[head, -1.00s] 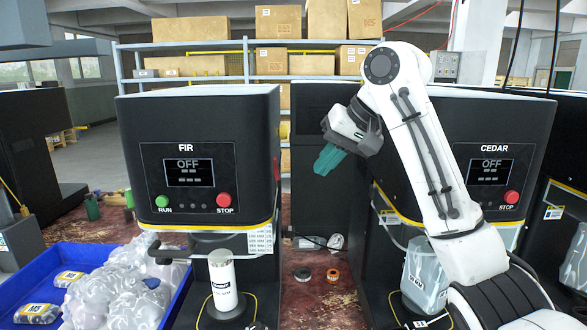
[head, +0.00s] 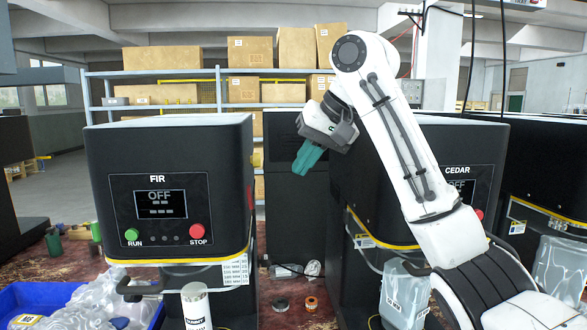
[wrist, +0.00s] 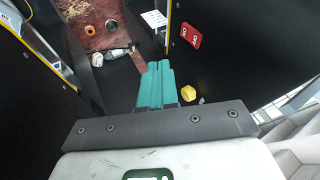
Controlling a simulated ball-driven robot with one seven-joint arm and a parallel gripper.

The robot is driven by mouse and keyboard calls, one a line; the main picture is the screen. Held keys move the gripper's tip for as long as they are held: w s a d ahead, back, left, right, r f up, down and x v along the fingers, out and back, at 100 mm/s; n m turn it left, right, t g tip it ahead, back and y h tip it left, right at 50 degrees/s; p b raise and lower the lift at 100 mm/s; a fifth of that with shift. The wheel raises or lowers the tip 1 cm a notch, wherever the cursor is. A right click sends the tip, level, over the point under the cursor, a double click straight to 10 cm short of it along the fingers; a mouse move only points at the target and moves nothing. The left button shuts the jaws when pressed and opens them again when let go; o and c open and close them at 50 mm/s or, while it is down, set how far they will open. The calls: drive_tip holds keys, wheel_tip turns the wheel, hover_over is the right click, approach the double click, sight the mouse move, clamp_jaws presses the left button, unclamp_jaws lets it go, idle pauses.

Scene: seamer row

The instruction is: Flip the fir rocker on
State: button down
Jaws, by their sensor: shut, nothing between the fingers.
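The FIR machine (head: 170,195) is a black housing at left in the head view. Its screen (head: 161,204) reads OFF, above a green RUN button (head: 131,237) and a red STOP button (head: 197,232). In the wrist view a red plate with white marks (wrist: 190,36) sits on a black wall, and a yellow knob (wrist: 187,93) shows right of my fingers. I cannot tell which of these, if either, is the fir rocker. My gripper (head: 303,168) has teal fingers, shut and empty, in the gap right of the FIR housing. The fingers (wrist: 158,68) appear apart from the plate.
The CEDAR machine (head: 458,190) stands at right, partly behind my arm. A black roll (head: 281,304) and an orange roll (head: 311,304) lie on the reddish surface between the machines. A blue crate (head: 28,296) with clear bags is at lower left. Shelves with boxes (head: 160,59) stand behind.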

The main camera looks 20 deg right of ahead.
sight(251, 197)
drive_tip(key=w+a+f+p, duration=0.1)
drive_tip(key=w+a+f, duration=0.4)
drive_tip(key=a+f, duration=0.1)
drive_tip(key=shift+a+f, duration=0.15)
drive_tip(key=shift+f, duration=0.4)
